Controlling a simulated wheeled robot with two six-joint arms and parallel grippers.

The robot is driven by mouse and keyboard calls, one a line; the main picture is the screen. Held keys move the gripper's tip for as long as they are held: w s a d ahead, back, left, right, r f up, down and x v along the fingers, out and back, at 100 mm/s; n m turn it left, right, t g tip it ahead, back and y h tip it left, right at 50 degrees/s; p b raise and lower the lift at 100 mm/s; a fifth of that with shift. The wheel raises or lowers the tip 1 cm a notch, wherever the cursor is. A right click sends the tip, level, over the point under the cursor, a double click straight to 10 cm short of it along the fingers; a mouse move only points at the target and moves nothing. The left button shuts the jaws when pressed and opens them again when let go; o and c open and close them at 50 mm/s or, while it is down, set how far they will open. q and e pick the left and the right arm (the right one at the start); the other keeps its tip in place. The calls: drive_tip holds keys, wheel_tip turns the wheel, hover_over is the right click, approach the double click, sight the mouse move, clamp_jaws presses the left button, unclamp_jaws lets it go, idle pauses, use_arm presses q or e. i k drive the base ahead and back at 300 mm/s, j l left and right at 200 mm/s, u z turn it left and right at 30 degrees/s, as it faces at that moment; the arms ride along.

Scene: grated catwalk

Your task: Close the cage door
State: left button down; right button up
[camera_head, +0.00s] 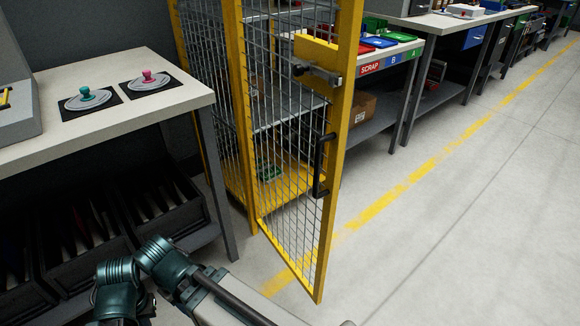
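The cage door (326,235) is a tall yellow-framed panel of grey wire mesh. It stands open, swung out from the yellow cage (240,110) over the floor. Its free edge is towards the right and nearer to me. A black pull handle (319,165) is on the free edge's post, and a metal latch (318,74) on a yellow plate sits higher up. The door's top is out of view. One of my arms crosses the bottom of the view, below the door and apart from it. Neither gripper's fingers show.
A white-topped table (150,117) with two knobbed discs stands left of the cage, with dark bins below. Benches (425,22) with coloured trays line the back right. Behind the mesh are shelves. The grey floor (450,215) to the right is clear, with a yellow line.

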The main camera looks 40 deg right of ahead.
sight(341, 60)
drive_tip(key=k+j+z, duration=0.1)
drive_tip(key=j+z, duration=0.2)
drive_tip(key=z, duration=1.35)
